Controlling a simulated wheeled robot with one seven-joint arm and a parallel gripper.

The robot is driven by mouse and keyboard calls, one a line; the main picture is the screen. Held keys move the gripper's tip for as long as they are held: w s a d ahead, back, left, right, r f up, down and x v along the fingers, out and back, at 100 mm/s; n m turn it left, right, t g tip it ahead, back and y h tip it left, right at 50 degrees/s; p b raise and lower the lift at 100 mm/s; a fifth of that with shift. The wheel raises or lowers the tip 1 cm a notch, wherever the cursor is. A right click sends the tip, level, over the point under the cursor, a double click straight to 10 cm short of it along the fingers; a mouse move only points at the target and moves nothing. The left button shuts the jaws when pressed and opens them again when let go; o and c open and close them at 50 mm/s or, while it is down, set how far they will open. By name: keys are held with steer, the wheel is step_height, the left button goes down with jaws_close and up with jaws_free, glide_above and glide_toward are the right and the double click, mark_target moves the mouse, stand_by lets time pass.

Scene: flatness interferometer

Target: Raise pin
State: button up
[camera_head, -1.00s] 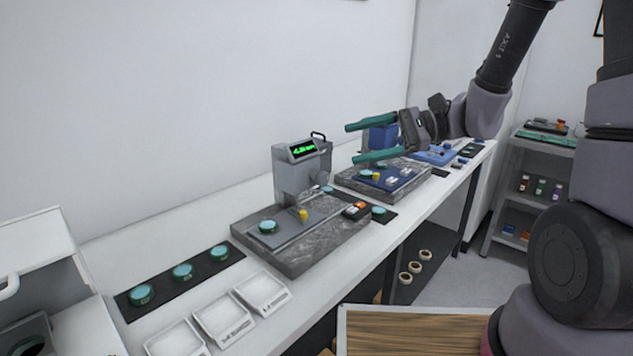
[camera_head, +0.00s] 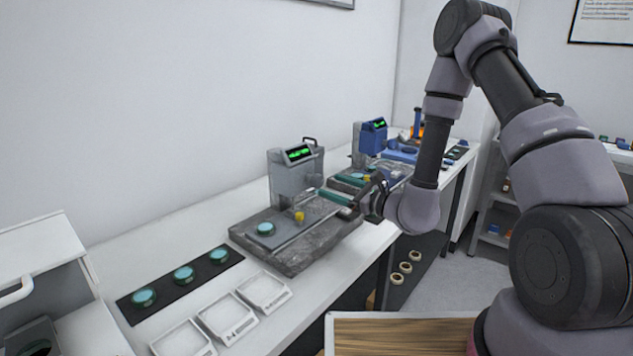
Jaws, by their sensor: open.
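A grey interferometer (camera_head: 293,178) with a lit green display stands on a dark stone base (camera_head: 290,258). A small yellow knob (camera_head: 299,217) stands upright on its plate, just right of a teal round disc (camera_head: 265,229); I take the knob for the pin. How near the fingers are in depth I cannot tell.
A blue second instrument (camera_head: 369,140) stands farther back on the white bench. Several teal discs lie on a black strip (camera_head: 216,258) at the front left, beside white trays (camera_head: 227,317). A grey cabinet (camera_head: 40,254) stands at the far left. Rings (camera_head: 404,267) lie on the lower shelf.

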mark_target(320, 181)
steer(key=x, duration=0.6)
steer(key=shift+w+a, duration=0.25)
steer(key=shift+a, duration=0.05)
jaws_close()
